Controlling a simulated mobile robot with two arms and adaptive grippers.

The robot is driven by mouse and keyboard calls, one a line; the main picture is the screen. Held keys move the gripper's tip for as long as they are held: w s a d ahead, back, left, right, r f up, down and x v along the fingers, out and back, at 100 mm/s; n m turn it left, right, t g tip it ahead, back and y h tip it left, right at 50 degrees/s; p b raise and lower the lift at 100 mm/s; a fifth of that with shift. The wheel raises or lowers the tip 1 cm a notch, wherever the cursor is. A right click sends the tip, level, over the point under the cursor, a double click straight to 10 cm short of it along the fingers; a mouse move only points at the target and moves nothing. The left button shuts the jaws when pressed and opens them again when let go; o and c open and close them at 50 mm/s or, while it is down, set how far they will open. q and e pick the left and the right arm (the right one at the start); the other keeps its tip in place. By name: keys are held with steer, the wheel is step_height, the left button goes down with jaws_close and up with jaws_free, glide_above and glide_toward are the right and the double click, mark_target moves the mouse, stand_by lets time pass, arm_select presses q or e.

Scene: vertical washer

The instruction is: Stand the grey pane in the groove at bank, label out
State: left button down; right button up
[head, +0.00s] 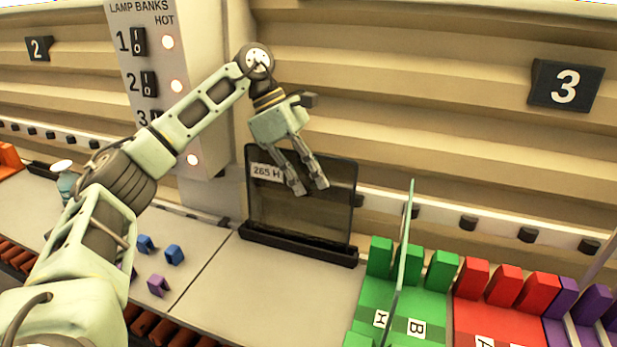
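The grey pane (305,215), dark and see-through, stands upright in the black grooved base (297,243) against the wall. Its white label, reading "265 H", faces me at its upper left. My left gripper (310,188) hangs in front of the pane's upper part with its two fingers apart. I see nothing between the fingers, and they cover a little of the pane. I cannot tell whether they touch it. My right gripper is not in view.
A lamp bank panel (145,60) with lit lamps stands left of the pane. Green blocks (440,270) hold a thin upright pane (404,250) at right, beside red blocks (505,285). Small blue clips (174,255) and a purple clip (158,286) lie left. The counter before the pane is clear.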

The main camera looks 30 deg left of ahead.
arm_select(q)
steer(key=shift+w, duration=0.25)
stand_by(0.4)
steer(key=c, duration=1.9)
jaws_free()
steer(key=shift+s, duration=0.1)
steer(key=shift+o, duration=0.2)
steer(key=shift+f, duration=0.1)
step_height(320, 180, up, 10)
steer(key=shift+r, duration=0.1)
